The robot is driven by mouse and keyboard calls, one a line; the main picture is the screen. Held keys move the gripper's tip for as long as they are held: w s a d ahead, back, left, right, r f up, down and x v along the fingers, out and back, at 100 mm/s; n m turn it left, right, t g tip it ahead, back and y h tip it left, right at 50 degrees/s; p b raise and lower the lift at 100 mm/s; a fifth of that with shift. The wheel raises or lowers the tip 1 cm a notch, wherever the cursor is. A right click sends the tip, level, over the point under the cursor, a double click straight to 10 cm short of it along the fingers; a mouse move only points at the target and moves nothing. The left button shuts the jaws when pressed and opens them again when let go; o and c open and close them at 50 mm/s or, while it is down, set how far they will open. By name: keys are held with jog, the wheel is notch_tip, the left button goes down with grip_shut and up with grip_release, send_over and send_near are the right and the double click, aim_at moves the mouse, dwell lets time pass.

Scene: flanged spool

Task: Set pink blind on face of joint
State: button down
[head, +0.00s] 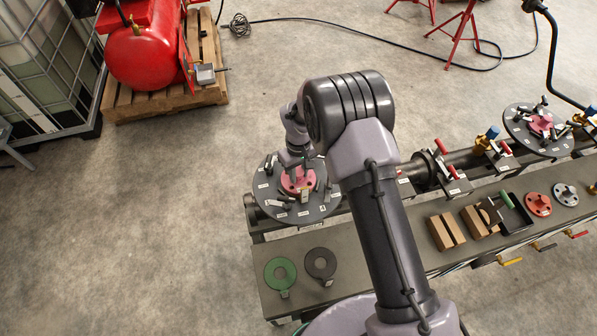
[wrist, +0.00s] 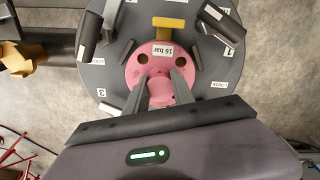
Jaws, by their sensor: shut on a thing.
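The pink blind (wrist: 145,62) is a round disc with a "16 bar" label, two dark holes showing and a raised pink grip. My gripper (wrist: 161,82) is shut on that grip, a finger on each side. The blind lies over the middle of a dark round joint face (wrist: 98,75) with numbered labels and clamps around it. In the head view, the pink blind (head: 290,187) shows below my gripper (head: 297,168), over the joint face (head: 268,210) at the pipe's left end. I cannot tell whether the blind touches the face. The fingers hide part of it.
Brown blocks (head: 440,232), an orange flange (head: 538,198) and a grey flange (head: 566,187) are at right. Another dark joint plate (head: 514,127) with a pink disc stands at far right.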

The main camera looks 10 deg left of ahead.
aim_at(299, 171)
jog(key=shift+f, duration=0.2)
jog(key=c, duration=1)
grip_release()
jog(key=shift+r, duration=0.1)
notch_tip(299, 171, up, 17)
jog(key=p, duration=0.2)
jog(key=shift+r, duration=0.15)
